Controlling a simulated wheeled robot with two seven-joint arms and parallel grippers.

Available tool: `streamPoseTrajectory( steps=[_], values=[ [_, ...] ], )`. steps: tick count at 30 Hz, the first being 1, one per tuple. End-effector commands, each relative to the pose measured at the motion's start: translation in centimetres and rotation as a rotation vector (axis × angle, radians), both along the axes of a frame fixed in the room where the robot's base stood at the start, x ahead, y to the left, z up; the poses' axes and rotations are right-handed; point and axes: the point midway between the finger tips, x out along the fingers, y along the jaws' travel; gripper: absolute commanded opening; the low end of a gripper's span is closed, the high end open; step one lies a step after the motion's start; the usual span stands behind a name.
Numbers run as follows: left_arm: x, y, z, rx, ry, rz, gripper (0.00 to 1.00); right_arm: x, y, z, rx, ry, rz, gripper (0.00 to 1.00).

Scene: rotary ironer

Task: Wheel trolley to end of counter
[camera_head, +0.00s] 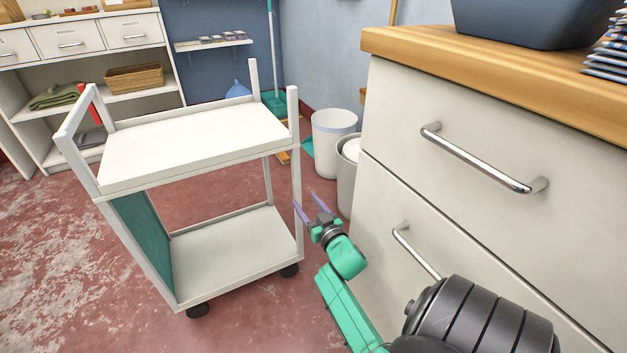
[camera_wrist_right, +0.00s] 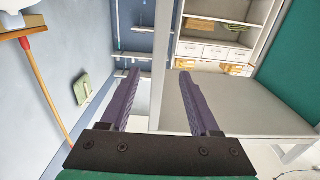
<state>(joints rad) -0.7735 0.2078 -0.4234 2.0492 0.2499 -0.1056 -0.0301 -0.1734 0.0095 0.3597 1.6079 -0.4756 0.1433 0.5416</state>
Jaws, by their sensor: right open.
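The trolley (camera_head: 190,145) is white with two shelves, corner posts, a green panel and black wheels, and stands upright left of centre in the head view. The counter (camera_head: 440,52) has a wooden top over white drawers at the right. My right gripper (camera_head: 307,199) is open beside the trolley's near right post. In the right wrist view a grey-white post of the trolley (camera_wrist_right: 161,60) shows between the gripper's purple fingers (camera_wrist_right: 158,80). I cannot tell whether it stands between them or beyond. My left gripper is in neither view.
A white bin (camera_head: 331,140) and a second bin stand between the trolley and counter, near the wall. White shelving (camera_head: 30,140) is at the back left. A teal broom (camera_head: 272,60) stands behind. Red worn floor (camera_head: 60,240) is clear left of the trolley.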

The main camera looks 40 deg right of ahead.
Motion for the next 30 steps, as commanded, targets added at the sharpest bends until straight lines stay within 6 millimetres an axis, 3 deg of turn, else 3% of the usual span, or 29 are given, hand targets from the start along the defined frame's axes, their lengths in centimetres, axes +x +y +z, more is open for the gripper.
streamPoseTrajectory(
  steps=[3, 7, 25, 28, 30],
  values=[
    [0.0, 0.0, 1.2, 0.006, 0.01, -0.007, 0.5, -2.2, 0.6, 0.2, 0.001, 0.002, -0.001, 0.62],
    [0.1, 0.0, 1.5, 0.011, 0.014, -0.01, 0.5, -3.3, 0.9, 0.1, 0.0, -0.001, -0.001, 0.62],
    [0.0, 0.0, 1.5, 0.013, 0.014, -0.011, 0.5, -3.4, 1.2, 0.0, -0.001, 0.001, 0.003, 0.62],
    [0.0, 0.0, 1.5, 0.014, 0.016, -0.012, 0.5, -3.2, 3.7, -0.7, 0.005, 0.031, 0.062, 0.62],
    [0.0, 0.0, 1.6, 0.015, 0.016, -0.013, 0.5, -3.4, 7.9, -2.1, 0.025, 0.083, 0.151, 0.62]
  ],
)
